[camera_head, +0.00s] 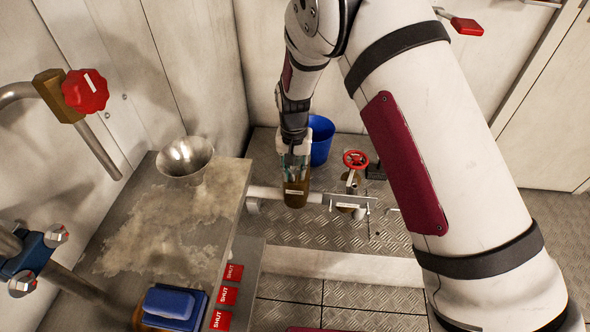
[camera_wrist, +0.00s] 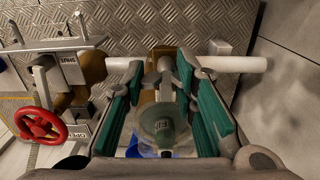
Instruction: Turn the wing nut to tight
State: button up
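My gripper (camera_head: 296,158) points down at a brown-brass fitting (camera_head: 296,195) on a white pipe low by the floor. In the wrist view my gripper (camera_wrist: 160,82) has its green-padded fingers apart, one on each side of a greyish winged piece (camera_wrist: 165,82) that looks like the wing nut. It stands in front of the brass body, with a translucent rounded part (camera_wrist: 163,128) nearer the camera. I see gaps beside it and cannot tell whether a pad touches it. The nut is hidden in the head view, and its tightness cannot be read.
A red handwheel valve (camera_head: 355,160) stands just right of the fitting; it also shows in the wrist view (camera_wrist: 41,125). A blue bucket (camera_head: 321,140) is behind. A worn metal bench (camera_head: 225,215) with a steel bowl (camera_head: 185,157) lies left. Treadplate floor (camera_head: 395,255) is mostly open.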

aim_at(291, 172)
jog(key=o, duration=0.4)
jog(key=shift+a, duration=0.75)
jog(key=shift+d, duration=0.1)
jog(key=shift+d, duration=0.25)
jog(key=shift+r, duration=0.2)
notch_tip(291, 172, up, 12)
jog(key=shift+f, duration=0.15)
